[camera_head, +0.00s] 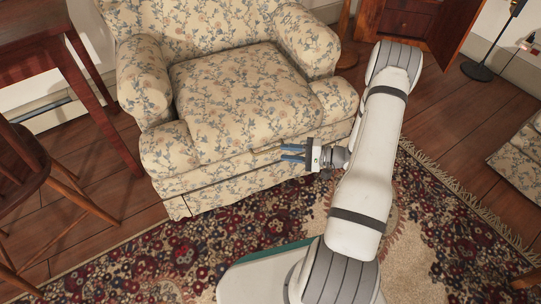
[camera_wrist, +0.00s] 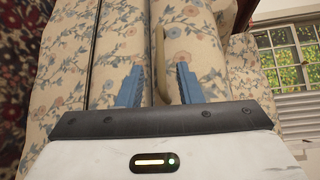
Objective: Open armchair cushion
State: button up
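The armchair (camera_head: 165,190) has cream floral fabric and stands at the upper middle of the head view. Its seat cushion (camera_head: 240,95) lies flat on the seat between the two arms. My gripper (camera_head: 280,153) is at the chair's front, below the cushion's front edge, with its blue fingers pointing left. In the wrist view my gripper (camera_wrist: 160,67) is open, fingers apart, with floral fabric beyond. A thin beige strip, perhaps a handle (camera_wrist: 159,45), shows between the fingertips. I cannot tell whether either finger touches it.
A wooden table (camera_head: 75,70) and a wooden chair (camera_head: 30,190) stand at the left. A patterned rug (camera_head: 150,265) covers the floor in front. A dark wood cabinet (camera_head: 420,25) is behind at the right, and another floral seat (camera_head: 522,160) is at the right edge.

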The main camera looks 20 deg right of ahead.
aim_at(270, 151)
jog(key=shift+b+x, duration=0.75)
jog(key=shift+x, duration=1.95)
grip_shut()
